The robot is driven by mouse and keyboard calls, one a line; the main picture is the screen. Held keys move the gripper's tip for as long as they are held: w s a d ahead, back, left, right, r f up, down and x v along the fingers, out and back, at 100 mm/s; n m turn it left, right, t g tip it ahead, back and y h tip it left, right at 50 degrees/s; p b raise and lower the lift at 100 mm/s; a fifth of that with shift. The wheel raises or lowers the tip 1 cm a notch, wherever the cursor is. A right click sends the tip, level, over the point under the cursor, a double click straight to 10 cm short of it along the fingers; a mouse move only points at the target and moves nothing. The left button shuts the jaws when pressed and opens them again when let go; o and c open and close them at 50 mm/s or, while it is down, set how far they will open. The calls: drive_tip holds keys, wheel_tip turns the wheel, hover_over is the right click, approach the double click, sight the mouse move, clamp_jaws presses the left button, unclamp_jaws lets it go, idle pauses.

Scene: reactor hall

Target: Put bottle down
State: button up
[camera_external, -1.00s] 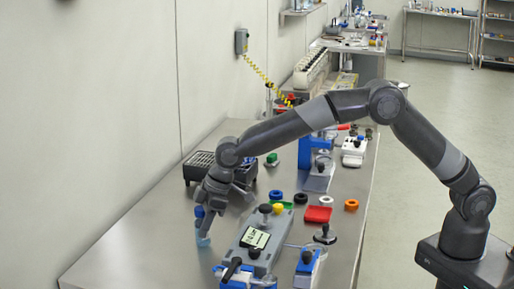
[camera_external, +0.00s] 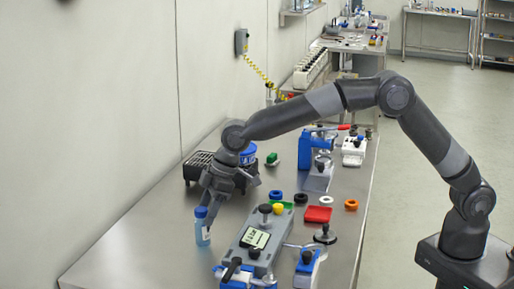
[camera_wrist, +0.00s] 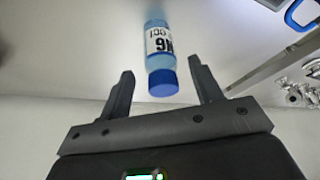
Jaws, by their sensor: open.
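The bottle (camera_external: 202,228) stands upright on the metal bench near its left side. It has a light blue body and a darker blue cap. In the wrist view the bottle (camera_wrist: 160,45) shows its white label with black print, and its cap lies between and just beyond my fingers. My gripper (camera_external: 211,204) is open, above and slightly right of the bottle in the outside view. In the wrist view my gripper (camera_wrist: 163,88) has both fingers apart, with gaps on each side of the cap.
A grey device with a screen (camera_external: 256,238) stands right of the bottle. A black rack (camera_external: 197,168) is behind my gripper, by the wall. A red tray (camera_external: 318,214) and several coloured rings lie to the right. The bench (camera_external: 135,245) left of the bottle is bare.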

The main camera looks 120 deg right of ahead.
drive_tip(key=d+v, duration=0.1)
drive_tip(key=v, duration=0.7)
drive_tip(key=s+a+r+n, duration=0.1)
drive_tip(key=s+a+r, duration=0.4)
drive_tip(key=s+a, duration=0.5)
drive_tip(key=s+a+r, duration=0.6)
drive_tip(key=s+a, duration=0.2)
drive_tip(key=a, duration=0.4)
drive_tip(key=s+a+f, duration=0.2)
drive_tip(key=s+a, duration=0.1)
drive_tip(key=s, duration=0.5)
drive_tip(key=s+a+f, duration=0.2)
drive_tip(key=s+a, duration=0.1)
drive_tip(key=s, duration=0.4)
drive_tip(key=s+a+f+n+t, duration=0.1)
drive_tip(key=s+a+f, duration=0.2)
drive_tip(key=s, duration=0.5)
drive_tip(key=shift+s+a+y, duration=0.3)
drive_tip(key=shift+a+y, duration=0.1)
